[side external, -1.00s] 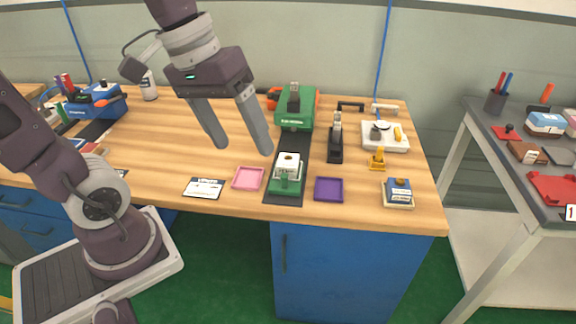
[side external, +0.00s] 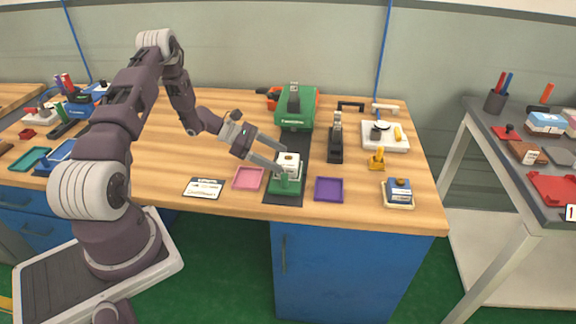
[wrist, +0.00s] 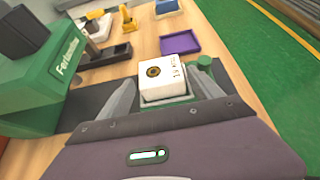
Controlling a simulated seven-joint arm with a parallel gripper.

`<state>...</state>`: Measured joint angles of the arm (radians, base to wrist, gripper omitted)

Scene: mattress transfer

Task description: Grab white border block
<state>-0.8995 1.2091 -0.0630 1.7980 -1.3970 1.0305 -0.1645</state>
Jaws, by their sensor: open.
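The white block (side external: 289,160) has a dark and gold round mark on top. It sits in a green holder (side external: 286,186) at the front end of a black strip. It also shows in the wrist view (wrist: 170,80), with dark lettering on one side. My gripper (side external: 279,164) is open and reaches down to the block from the left. In the wrist view its two fingers (wrist: 164,93) stand on opposite sides of the block, close to it. I cannot tell whether either finger touches it.
A pink tray (side external: 248,179) lies left of the green holder and a purple tray (side external: 329,189) lies right of it. A green machine (side external: 296,108) stands behind. A black upright tool (side external: 336,143) and a yellow piece (side external: 377,159) stand to the right.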

